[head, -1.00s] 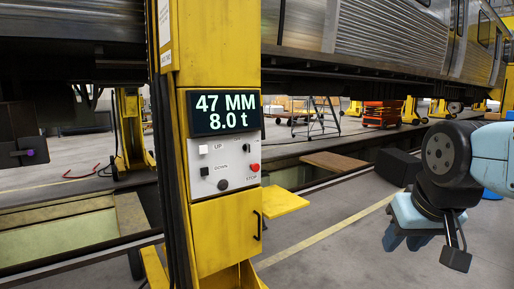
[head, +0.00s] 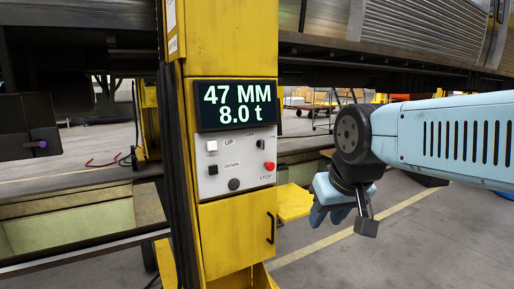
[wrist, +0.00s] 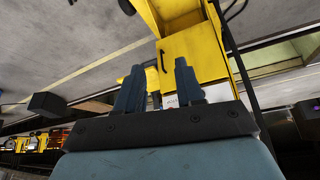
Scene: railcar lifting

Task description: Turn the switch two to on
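The grey control panel (head: 210,183) is on the yellow lifting column, under a display (head: 236,105) reading 47 MM and 8.0 t. It has a white UP button (head: 211,146), a black DOWN button (head: 213,170), a red STOP button (head: 269,166), a black round knob (head: 233,184) and a small dark switch (head: 260,143) at upper right. No label reading "switch two" is legible. My gripper (head: 328,212) is right of the column, apart from the panel, fingers downward. In the wrist view my gripper (wrist: 160,68) has its fingers apart with nothing held; they partly hide the panel.
A yellow cabinet door (head: 232,238) with a black handle (head: 271,228) is below the panel. A yellow plate (head: 294,203) juts out right of the column. A railcar (head: 420,35) hangs overhead behind. Open floor lies at lower right.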

